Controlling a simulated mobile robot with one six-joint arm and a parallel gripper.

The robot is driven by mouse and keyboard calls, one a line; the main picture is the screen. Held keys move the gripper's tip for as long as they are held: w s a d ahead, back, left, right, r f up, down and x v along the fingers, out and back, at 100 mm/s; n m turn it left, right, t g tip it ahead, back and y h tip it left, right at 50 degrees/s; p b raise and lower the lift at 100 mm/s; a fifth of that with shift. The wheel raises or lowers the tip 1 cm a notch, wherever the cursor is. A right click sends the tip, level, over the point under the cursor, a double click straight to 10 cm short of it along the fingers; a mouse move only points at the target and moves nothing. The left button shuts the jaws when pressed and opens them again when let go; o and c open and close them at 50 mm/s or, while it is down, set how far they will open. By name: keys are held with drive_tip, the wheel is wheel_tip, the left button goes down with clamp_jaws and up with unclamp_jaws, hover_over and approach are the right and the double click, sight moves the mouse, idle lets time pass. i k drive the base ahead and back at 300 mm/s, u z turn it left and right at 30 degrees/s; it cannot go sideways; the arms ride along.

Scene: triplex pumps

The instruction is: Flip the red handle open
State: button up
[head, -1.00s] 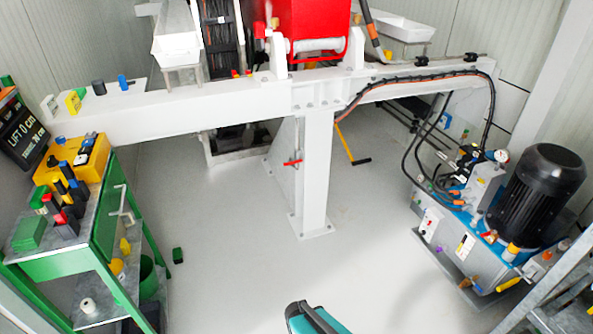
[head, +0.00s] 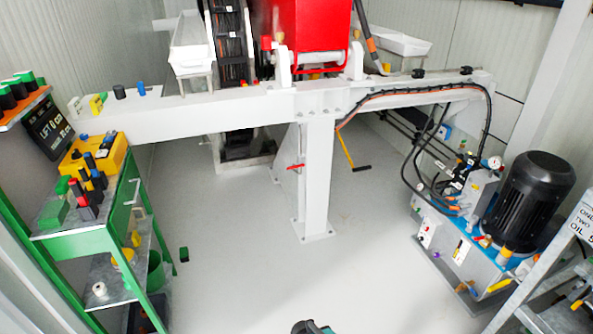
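A small red handle (head: 296,167) sticks out sideways, roughly level, from the left side of the white post (head: 317,185) under the long white beam. It is small in the head view, and its mount is hard to make out. My gripper does not show. Only a small dark and teal piece of what looks like my own arm shows at the bottom edge, well below the handle in the picture.
The grey floor (head: 255,265) in front of the post is clear. A green workbench (head: 90,242) with tools stands at the left. A hydraulic unit with a black motor (head: 537,195) stands at the right, beside grey steps (head: 575,235). A yellow-handled tool (head: 349,153) stands behind the post.

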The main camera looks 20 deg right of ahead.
sight(301, 165)
drive_tip(key=z, duration=0.05)
drive_tip(key=i, duration=1.15)
drive_tip(key=z, duration=0.45)
